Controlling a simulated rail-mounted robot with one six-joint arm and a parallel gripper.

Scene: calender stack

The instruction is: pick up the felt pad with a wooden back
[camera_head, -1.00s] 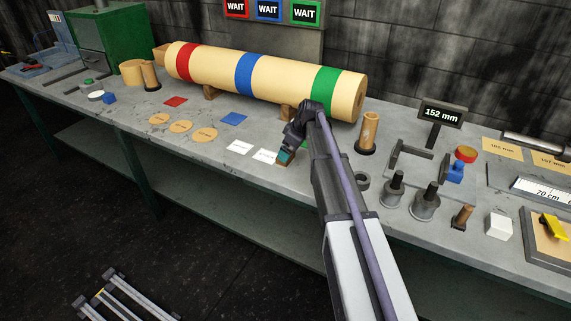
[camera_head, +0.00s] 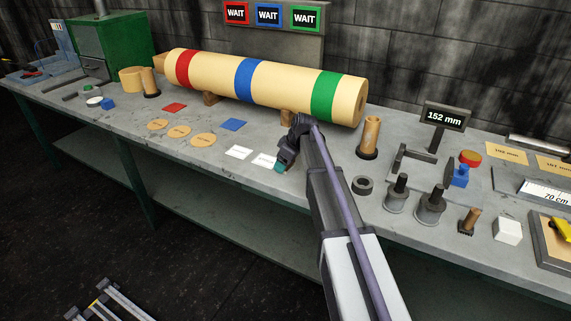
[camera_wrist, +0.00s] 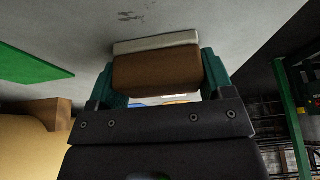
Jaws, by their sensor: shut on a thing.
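The felt pad is a brown wooden block (camera_wrist: 157,75) with a whitish felt layer along one face. In the wrist view it sits between the two teal fingers of my gripper (camera_wrist: 160,66), which are shut on its sides. The felt faces the grey bench top, close to it; I cannot tell whether it touches. In the head view my gripper (camera_head: 281,167) is low over the front of the bench, just right of a white card (camera_head: 264,160). The pad is mostly hidden by the fingers there.
The long cream roll (camera_head: 255,84) with red, blue and green bands lies behind my gripper on wooden supports. A dark ring (camera_head: 362,185), weights (camera_head: 430,206) and a brown post (camera_head: 369,135) stand to the right.

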